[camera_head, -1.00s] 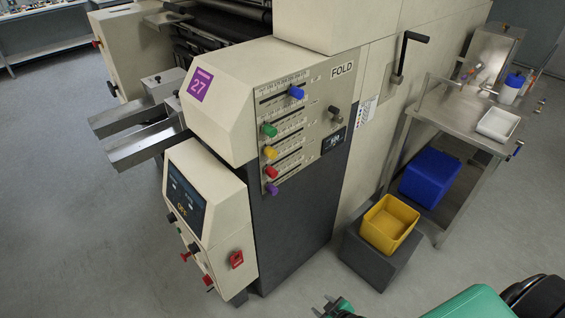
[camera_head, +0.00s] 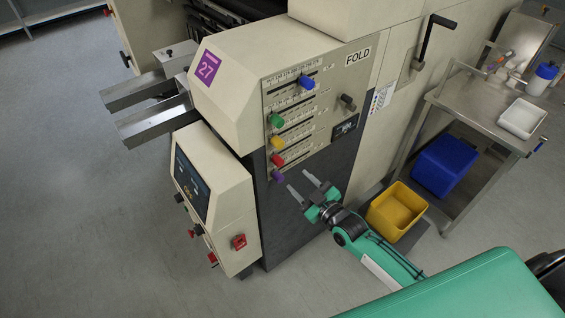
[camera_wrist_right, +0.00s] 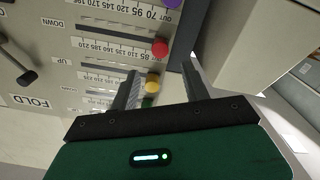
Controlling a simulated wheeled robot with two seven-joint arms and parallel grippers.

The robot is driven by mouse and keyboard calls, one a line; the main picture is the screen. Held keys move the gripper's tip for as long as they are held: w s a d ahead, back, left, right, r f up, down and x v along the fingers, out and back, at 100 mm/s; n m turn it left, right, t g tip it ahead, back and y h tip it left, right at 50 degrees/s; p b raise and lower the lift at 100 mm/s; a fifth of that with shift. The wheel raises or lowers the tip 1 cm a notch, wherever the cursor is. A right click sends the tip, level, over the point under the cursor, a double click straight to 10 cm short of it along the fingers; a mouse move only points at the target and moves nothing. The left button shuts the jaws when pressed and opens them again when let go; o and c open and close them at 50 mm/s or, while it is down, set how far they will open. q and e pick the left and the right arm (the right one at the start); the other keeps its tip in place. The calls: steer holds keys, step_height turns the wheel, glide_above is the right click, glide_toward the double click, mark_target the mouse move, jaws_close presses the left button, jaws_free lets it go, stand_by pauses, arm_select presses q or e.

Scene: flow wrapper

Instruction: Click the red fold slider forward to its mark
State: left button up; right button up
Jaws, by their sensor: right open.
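The red fold slider knob (camera_head: 277,160) sits on the FOLD panel (camera_head: 342,80) of the machine, below the yellow knob (camera_head: 277,142) and above the purple knob (camera_head: 278,176). In the right wrist view the red knob (camera_wrist_right: 160,47) stands at the end of its slot beside a printed scale. My right gripper (camera_head: 304,183) is open and empty, below and right of the purple knob, apart from the panel. Its fingers (camera_wrist_right: 160,85) point toward the panel in the wrist view, with the yellow knob seen between them. The slider's mark cannot be made out. My left gripper is not in view.
Blue (camera_head: 306,82) and green (camera_head: 276,120) knobs sit higher on the panel. A dark knob (camera_head: 348,102) is at its right. The control box (camera_head: 215,195) juts out at lower left. A yellow bin (camera_head: 396,210) stands right of my arm, near a steel cart (camera_head: 480,110).

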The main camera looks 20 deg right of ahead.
mark_target(281, 164)
steer(key=p+x, duration=0.2)
steer(key=x, duration=0.7)
steer(key=shift+w, duration=0.15)
jaws_close()
